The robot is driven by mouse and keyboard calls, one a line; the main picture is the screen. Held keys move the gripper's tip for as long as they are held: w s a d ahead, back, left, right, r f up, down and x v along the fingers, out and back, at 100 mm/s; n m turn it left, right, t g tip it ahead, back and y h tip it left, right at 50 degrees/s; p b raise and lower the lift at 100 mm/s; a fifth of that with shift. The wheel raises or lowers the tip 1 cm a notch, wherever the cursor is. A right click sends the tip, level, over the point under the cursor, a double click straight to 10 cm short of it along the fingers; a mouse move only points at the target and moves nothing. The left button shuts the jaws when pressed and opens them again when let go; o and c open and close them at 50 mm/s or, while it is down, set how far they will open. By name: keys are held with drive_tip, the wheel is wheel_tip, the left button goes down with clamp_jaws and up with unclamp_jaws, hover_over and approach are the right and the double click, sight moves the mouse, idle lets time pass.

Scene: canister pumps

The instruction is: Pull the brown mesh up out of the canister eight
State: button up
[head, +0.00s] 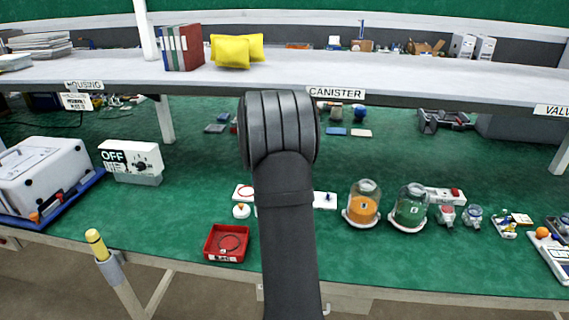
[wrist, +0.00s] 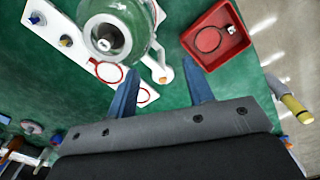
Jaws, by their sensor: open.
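In the wrist view a greenish glass canister (wrist: 140,52) stands at the top, with a round grey part in its middle; I cannot read a number on it. In the head view my own arm covers that spot. Two more canisters stand right of my arm there, one with orange contents (head: 363,208) and one with green contents (head: 410,210); their labels are too small to read. I cannot make out a brown mesh. My gripper (wrist: 160,66) is open and empty, its blue fingers apart, below and right of the greenish canister in the wrist view.
A red tray (head: 208,246) with a thin dark ring inside lies left of my arm; the wrist view shows it too (wrist: 187,42). A white box marked OFF (head: 130,160) stands at left. The shelf (head: 400,85) spans the back.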

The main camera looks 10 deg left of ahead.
drive_tip(key=w+d+r+n, duration=0.1)
drive_tip(key=d, duration=0.1)
drive_tip(key=w+d+r+n, duration=0.1)
drive_tip(key=d+n, duration=0.1)
drive_tip(key=w+d+r+n, duration=0.1)
drive_tip(key=d+r+n, duration=0.1)
drive_tip(key=shift+w+r, duration=0.1)
drive_tip(key=shift+w, duration=0.05)
drive_tip(key=shift+f, duration=3.4)
drive_tip(key=shift+s+d+f, duration=0.1)
drive_tip(key=shift+s+f, duration=0.05)
drive_tip(key=shift+f, duration=0.45)
drive_tip(key=shift+s+f, duration=0.1)
drive_tip(key=shift+f, duration=0.5)
drive_tip(key=c, duration=0.8)
drive_tip(key=shift+r, duration=0.6)
drive_tip(key=shift+c, duration=1)
drive_tip(key=shift+w+r, duration=0.25)
drive_tip(key=shift+r, duration=0.85)
clamp_jaws()
